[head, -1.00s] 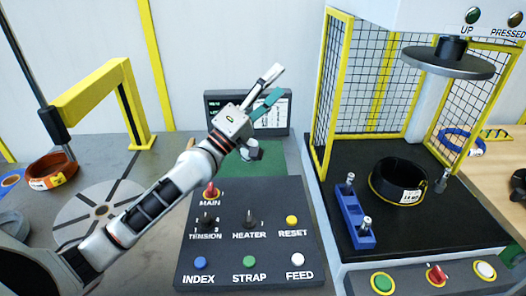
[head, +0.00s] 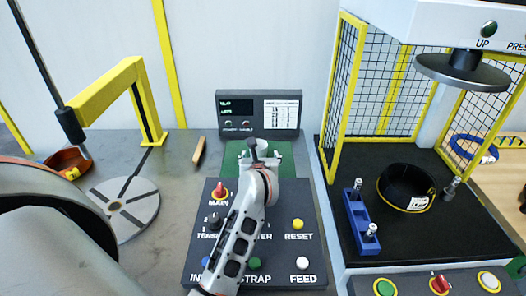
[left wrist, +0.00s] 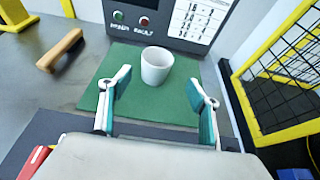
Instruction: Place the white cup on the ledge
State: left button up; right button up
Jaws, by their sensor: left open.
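The white cup (left wrist: 157,66) stands upright on the green mat (left wrist: 190,107) in the left wrist view, its open rim facing up. In the head view its pale rim (head: 266,147) shows only in part behind my left gripper (head: 260,160). In the left wrist view my left gripper (left wrist: 158,88) is open and empty, its teal-padded fingers spread on the near side of the cup, with a gap to it. I cannot tell which surface is the ledge. My right gripper cannot be made out.
A display panel (head: 236,119) stands behind the mat, and the control box (head: 308,232) lies in front. A wooden handle (head: 199,150) lies to the left. A yellow-framed mesh cage (head: 345,88) stands on the right, with a black coil (head: 398,184) inside.

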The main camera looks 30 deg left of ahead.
aim_at(259, 143)
pick_arm(q)
jog(key=shift+x, duration=0.95)
jog(key=w+a, duration=0.1)
jog(key=w+a+p, duration=0.1)
jog(key=w+a, duration=0.1)
jog(key=shift+w+f, duration=0.2)
jog(key=shift+f, duration=0.05)
jog(key=shift+w+a+f, duration=0.2)
jog(key=shift+w, duration=0.15)
jog(key=c, duration=1.2)
jog(key=shift+r, duration=0.15)
notch_tip(259, 143, up, 20)
jog(key=shift+s+d, duration=0.1)
